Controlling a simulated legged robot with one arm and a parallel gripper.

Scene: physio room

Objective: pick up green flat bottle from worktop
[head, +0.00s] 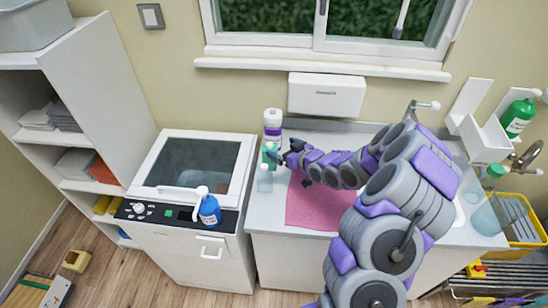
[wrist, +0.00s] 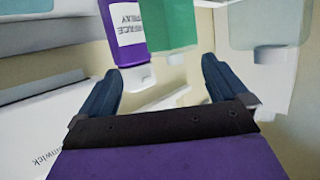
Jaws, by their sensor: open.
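The green flat bottle (head: 268,153) stands on the left part of the worktop (head: 335,127), partly hidden by my gripper in the head view. In the wrist view the green bottle (wrist: 174,26) appears ahead, beyond the gap between my fingers. My gripper (head: 284,156) is open, close to the bottle's right side. In the wrist view its two dark blue fingers (wrist: 162,80) are spread wide, with nothing clearly held. A purple-and-white labelled bottle (head: 272,125) stands just behind the green one and shows beside it in the wrist view (wrist: 124,28).
A clear bottle (head: 265,180) stands just in front of the green one and shows at right in the wrist view (wrist: 282,30). A pink cloth (head: 307,206) lies under my arm. A white machine (head: 200,232) with a blue pump bottle (head: 209,211) is at left. A wall dispenser (head: 326,95) hangs behind.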

